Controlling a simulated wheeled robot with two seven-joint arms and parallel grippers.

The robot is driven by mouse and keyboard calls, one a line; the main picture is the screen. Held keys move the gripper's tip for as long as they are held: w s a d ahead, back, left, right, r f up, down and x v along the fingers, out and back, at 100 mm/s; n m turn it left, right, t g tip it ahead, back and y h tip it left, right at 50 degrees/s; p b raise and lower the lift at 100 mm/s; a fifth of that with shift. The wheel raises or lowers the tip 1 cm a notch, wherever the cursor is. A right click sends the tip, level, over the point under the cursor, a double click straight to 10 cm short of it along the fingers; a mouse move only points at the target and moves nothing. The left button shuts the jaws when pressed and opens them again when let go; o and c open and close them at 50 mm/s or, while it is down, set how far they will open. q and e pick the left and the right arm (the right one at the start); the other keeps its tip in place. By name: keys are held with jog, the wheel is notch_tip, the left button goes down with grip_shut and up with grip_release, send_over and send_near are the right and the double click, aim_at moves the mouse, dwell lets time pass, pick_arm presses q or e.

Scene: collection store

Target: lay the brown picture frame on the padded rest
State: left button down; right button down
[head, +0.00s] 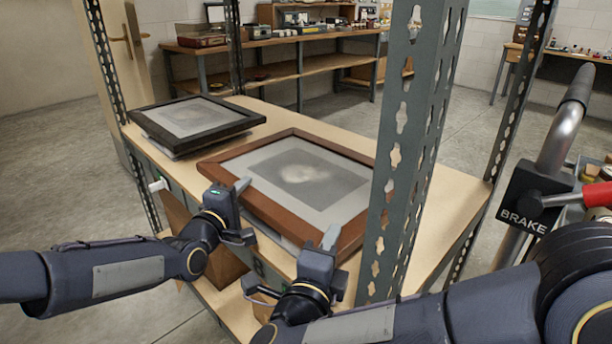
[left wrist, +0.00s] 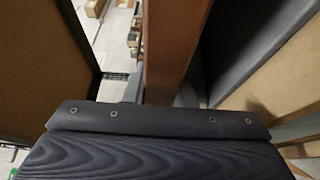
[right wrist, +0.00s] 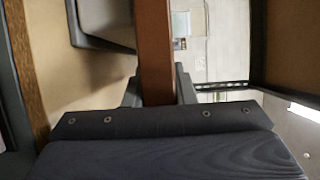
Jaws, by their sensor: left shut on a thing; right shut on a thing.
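The brown picture frame (head: 222,172), with a grey portrait in a pale mount, is at the near side of the shelf board, partly behind a steel post. My left gripper (head: 243,211) is shut on its near rail toward the left corner. My right gripper (head: 322,256) is shut on the same rail toward the right corner. The rail stands between the fingers in the left wrist view (left wrist: 172,45) and the right wrist view (right wrist: 154,50). Whether the frame touches what is beneath it cannot be told. I cannot clearly identify the padded rest.
A perforated steel post (head: 405,130) rises close to the brown frame's right side. A trolley handle marked BRAKE (head: 530,205) stands at the right. The board's right end is clear.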

pick_arm(q)
jog(key=shift+r, duration=0.25)
pick_arm(e)
jog(key=shift+r, duration=0.2)
